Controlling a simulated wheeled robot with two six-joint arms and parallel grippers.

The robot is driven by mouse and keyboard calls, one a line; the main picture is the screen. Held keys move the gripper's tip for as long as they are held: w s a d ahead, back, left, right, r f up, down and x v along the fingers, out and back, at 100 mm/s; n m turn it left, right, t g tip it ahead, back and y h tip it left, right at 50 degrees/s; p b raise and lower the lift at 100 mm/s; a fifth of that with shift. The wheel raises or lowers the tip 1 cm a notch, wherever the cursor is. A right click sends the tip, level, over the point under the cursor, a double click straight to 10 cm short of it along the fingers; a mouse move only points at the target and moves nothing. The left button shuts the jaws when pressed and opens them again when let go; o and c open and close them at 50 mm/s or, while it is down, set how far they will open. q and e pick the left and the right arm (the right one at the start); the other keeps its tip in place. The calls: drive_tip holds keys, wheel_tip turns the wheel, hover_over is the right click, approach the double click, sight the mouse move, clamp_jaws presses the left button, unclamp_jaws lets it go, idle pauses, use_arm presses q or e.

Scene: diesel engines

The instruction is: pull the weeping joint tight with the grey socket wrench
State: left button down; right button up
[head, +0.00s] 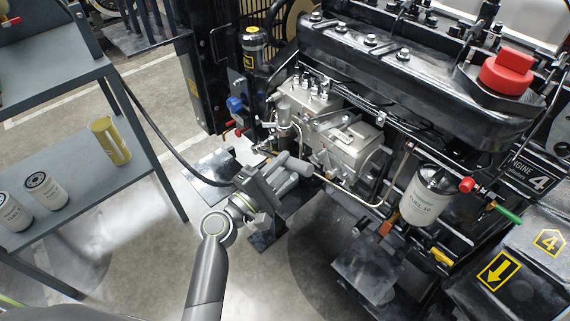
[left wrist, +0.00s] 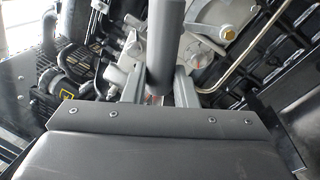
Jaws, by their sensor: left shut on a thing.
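My left gripper (head: 286,176) reaches in from the bottom of the head view, beside the lower left of the engine. It is shut on the grey socket wrench (head: 299,166), whose thick grey bar (left wrist: 165,45) rises between the fingers in the left wrist view. The wrench's end lies close to a thin metal pipe (head: 352,195) on the engine's side. That pipe (left wrist: 247,62) also shows in the left wrist view, near a brass fitting (left wrist: 230,33). I cannot tell which joint weeps or whether the wrench touches one. My right gripper is out of view.
The black engine (head: 400,75) fills the right, with a white fuel filter (head: 421,203), a red cap (head: 507,72) and a green-handled lever (head: 508,214). A grey shelf (head: 95,190) at left holds white filters (head: 45,190) and a yellow can (head: 110,141). Floor between is open.

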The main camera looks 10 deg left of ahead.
use_arm(q)
drive_tip(key=r+v, duration=0.1)
drive_tip(key=v, duration=0.6)
drive_tip(key=shift+a+r+b, duration=0.2)
drive_tip(key=shift+a+b, duration=0.1)
drive_tip(key=shift+a, duration=0.05)
